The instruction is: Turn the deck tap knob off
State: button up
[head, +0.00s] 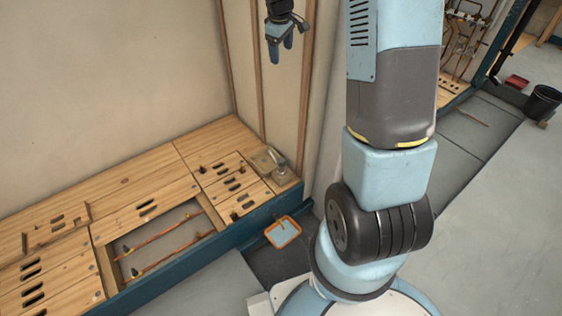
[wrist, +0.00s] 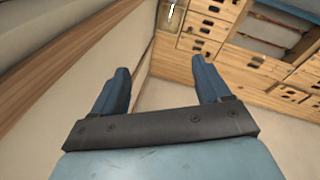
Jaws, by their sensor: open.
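A metal fitting with an upright, rounded handle, which looks like the deck tap (head: 268,160), sits on a flat plate near the right end of the wooden deck. A shiny part that may be the same tap shows at the top edge of the wrist view (wrist: 172,14). Whether its knob is on or off cannot be told. My gripper (head: 281,50) hangs well above the deck, in front of the wall, with its blue fingers pointing down. In the wrist view its two fingers (wrist: 160,66) are apart with nothing between them. It is clear of the tap.
The wooden deck (head: 130,190) has slotted panels and an open bay with copper pipes (head: 165,235). Wooden studs (head: 257,70) rise on the wall behind my gripper. An orange-rimmed tray (head: 283,232) lies on the floor. A black bucket (head: 543,102) stands far right.

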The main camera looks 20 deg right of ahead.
jog(key=w+d+f+n, duration=0.1)
jog(key=w+f, duration=0.2)
jog(key=f, duration=0.3)
jog(key=w+f+n, duration=0.1)
jog(key=w+f, duration=0.2)
jog(key=f, duration=0.2)
jog(key=n+g+y, duration=0.1)
jog(key=n+g, duration=0.1)
jog(key=n, duration=0.3)
send_over(281, 160)
notch_tip(281, 160, down, 40)
notch_tip(281, 160, down, 14)
jog(key=shift+w+r, duration=0.1)
jog(key=shift+r, duration=0.05)
jog(key=shift+c, duration=0.4)
jog(key=c, duration=0.9)
